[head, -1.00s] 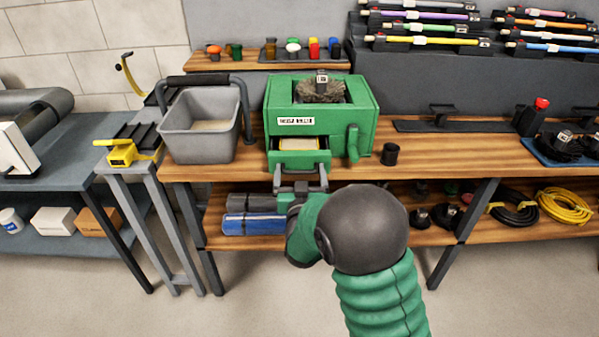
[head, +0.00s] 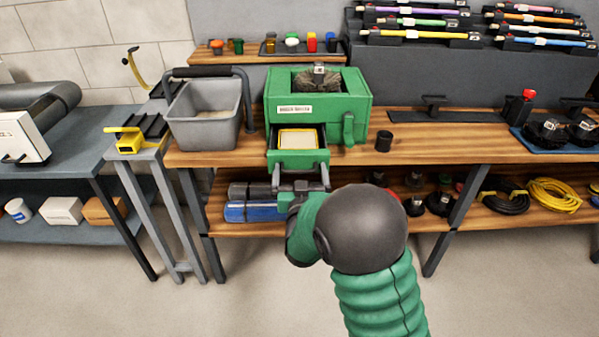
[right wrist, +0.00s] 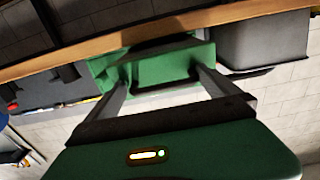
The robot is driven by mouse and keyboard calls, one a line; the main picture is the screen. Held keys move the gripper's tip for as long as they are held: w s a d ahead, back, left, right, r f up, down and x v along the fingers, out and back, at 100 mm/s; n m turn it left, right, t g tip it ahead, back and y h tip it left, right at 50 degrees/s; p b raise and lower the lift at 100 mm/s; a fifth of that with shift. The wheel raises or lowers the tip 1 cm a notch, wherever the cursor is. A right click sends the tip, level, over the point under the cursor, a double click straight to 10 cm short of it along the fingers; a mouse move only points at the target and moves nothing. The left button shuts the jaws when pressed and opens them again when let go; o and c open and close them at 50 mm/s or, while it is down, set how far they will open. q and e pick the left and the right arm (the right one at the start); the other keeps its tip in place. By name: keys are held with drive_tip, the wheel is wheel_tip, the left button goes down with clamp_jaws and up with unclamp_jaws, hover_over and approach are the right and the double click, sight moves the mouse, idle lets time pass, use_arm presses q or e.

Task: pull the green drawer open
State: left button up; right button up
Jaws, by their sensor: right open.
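The green drawer (head: 299,157) is part way out of the front of the green box (head: 350,104) on the wooden bench. A pale pad with a yellow edge (head: 299,140) lies inside it. My right gripper (head: 300,173) is at the drawer's front, its fingers open and spread toward the two sides. In the right wrist view the drawer front (right wrist: 150,72) lies between and beyond the finger tips. I cannot tell whether the fingers touch the drawer or its handle. My left gripper is not in view.
A grey bin (head: 205,115) stands left of the box, and a small black cup (head: 384,141) to its right. The lower shelf holds blue and grey rolls (head: 252,211) below the drawer. Floor in front of the bench is clear.

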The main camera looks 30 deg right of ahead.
drive_tip(key=shift+a, duration=0.1)
drive_tip(key=p+v, duration=1.5)
drive_tip(key=v, duration=0.1)
drive_tip(key=shift+s, duration=0.4)
drive_tip(key=shift+a, duration=0.1)
